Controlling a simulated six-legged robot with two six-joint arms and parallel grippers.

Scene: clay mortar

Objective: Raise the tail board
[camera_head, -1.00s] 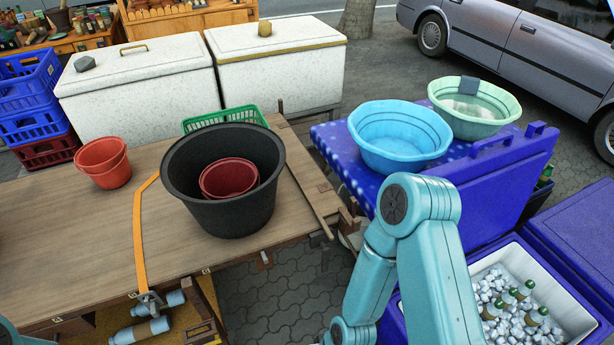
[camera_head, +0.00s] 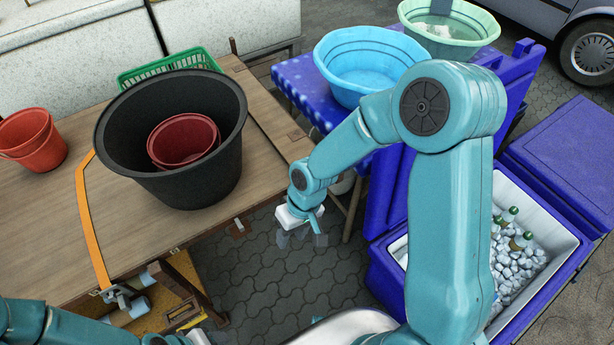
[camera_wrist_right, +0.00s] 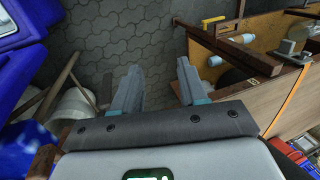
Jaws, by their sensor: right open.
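The wooden cart bed (camera_head: 60,215) fills the left of the head view. A plank strip (camera_head: 272,118) with a small metal plate runs along its right end. I cannot tell for sure which board is the tail board. My right gripper (camera_head: 303,238) is open and empty, pointing down over the paving just off the cart's right front corner. In the right wrist view its two fingers (camera_wrist_right: 160,88) are apart with only paving between them. The cart's wooden edge beam (camera_wrist_right: 232,46) is to their right, apart from them. My left arm shows at the bottom left; its fingers are hidden.
A blue table (camera_head: 300,85) with a blue basin (camera_head: 370,60) and an open cooler (camera_head: 545,215) are right.

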